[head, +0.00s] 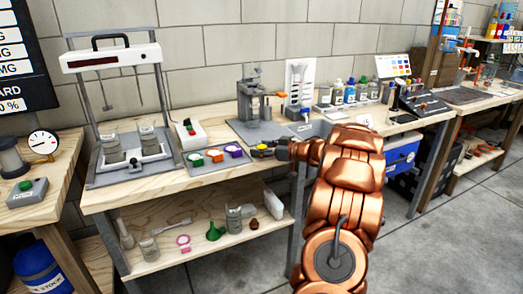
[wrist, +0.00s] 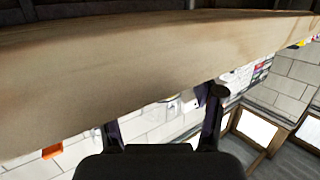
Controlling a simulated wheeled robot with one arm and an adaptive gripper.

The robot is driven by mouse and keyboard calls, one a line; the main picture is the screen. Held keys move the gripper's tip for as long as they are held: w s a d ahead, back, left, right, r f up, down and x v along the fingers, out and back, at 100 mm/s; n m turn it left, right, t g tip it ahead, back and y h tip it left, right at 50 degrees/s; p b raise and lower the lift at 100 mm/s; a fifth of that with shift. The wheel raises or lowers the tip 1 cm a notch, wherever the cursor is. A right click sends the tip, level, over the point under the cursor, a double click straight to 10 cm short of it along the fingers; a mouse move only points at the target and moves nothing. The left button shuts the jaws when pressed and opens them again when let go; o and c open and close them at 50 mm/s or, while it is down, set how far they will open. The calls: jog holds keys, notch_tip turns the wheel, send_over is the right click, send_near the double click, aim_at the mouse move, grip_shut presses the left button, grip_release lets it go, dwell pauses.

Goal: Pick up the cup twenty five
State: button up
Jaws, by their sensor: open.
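I cannot tell which vessel is cup twenty five, since no label is readable. Two grey cup-like vessels, a left one (head: 112,150) and a right one (head: 148,138), stand on the metal stand at the left of the bench in the head view. Small clear vessels, one at the left (head: 149,249) and one at the middle (head: 234,218), stand on the lower shelf. My gripper (head: 280,150) is at the bench's front edge, far right of the stand. In the wrist view my gripper (wrist: 163,115) is open, with nothing visible between its fingers.
The wooden bench top (head: 180,184) fills much of the wrist view as a pale slab (wrist: 150,70). A tray (head: 218,160) with coloured round pieces lies left of my gripper. A grey press (head: 252,105) stands behind. Several bottles (head: 350,92) stand at the right.

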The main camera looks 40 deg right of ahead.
jog(key=c, duration=1.2)
jog(key=shift+c, duration=0.2)
